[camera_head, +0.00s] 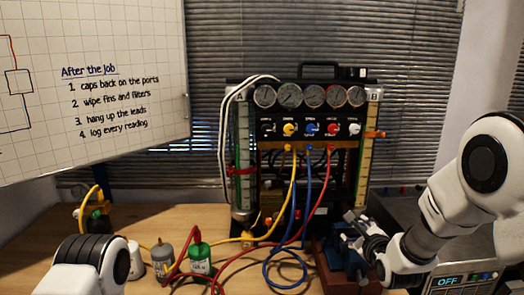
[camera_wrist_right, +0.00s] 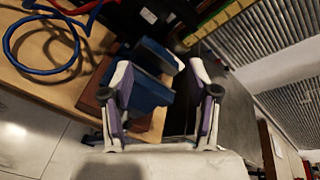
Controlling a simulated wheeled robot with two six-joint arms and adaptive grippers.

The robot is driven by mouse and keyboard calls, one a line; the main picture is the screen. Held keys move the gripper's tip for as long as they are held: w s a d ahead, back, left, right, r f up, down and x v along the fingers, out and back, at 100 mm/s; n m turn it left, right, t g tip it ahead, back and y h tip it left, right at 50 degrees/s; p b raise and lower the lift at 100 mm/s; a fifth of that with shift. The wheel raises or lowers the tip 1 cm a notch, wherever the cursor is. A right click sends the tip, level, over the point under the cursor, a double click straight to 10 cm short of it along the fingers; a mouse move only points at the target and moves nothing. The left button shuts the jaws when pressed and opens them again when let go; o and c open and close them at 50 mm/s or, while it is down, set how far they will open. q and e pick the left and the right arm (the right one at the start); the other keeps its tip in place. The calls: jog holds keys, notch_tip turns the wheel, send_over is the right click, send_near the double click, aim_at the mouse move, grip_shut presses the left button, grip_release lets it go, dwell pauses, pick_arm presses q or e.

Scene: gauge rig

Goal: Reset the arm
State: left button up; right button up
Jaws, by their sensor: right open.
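My right arm comes in from the right in the head view, with its gripper (camera_head: 358,226) at the blue vise (camera_head: 343,258) right of the gauge rig. In the right wrist view the two fingers of this gripper (camera_wrist_right: 160,78) stand apart. The blue vise (camera_wrist_right: 150,92) shows between and beyond them, with nothing seen held. I cannot tell whether the fingers touch the vise. My left arm shows only as a white link with a black band at the lower left; its gripper is out of view.
The gauge rig (camera_head: 309,128) stands at the back of the wooden table (camera_head: 150,222). Yellow, blue and red hoses (camera_head: 284,262) hang from it and loop over the table. A green bottle (camera_head: 200,258) and a grey bottle (camera_head: 162,258) stand left. A box reading OFF (camera_head: 447,281) is right.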

jog(key=s+f+n+g, duration=0.2)
jog(key=s+f+g, duration=0.1)
jog(key=s+f, duration=0.55)
jog(key=s+f+n+g, duration=0.15)
jog(key=s+f, duration=0.35)
jog(key=f, duration=0.6)
jog(key=s+f+n+g, duration=0.2)
jog(key=s+f+g, duration=0.2)
jog(key=s+f, duration=0.45)
jog(key=s+f+n+g, duration=0.3)
jog(key=s+n, duration=0.7)
jog(key=s+f+n+g, duration=0.3)
jog(key=s+n, duration=0.7)
jog(key=n, duration=0.1)
jog(key=shift+s+d+f+h, duration=0.2)
jog(key=shift+s+d+h, duration=0.1)
jog(key=shift+s+d, duration=0.15)
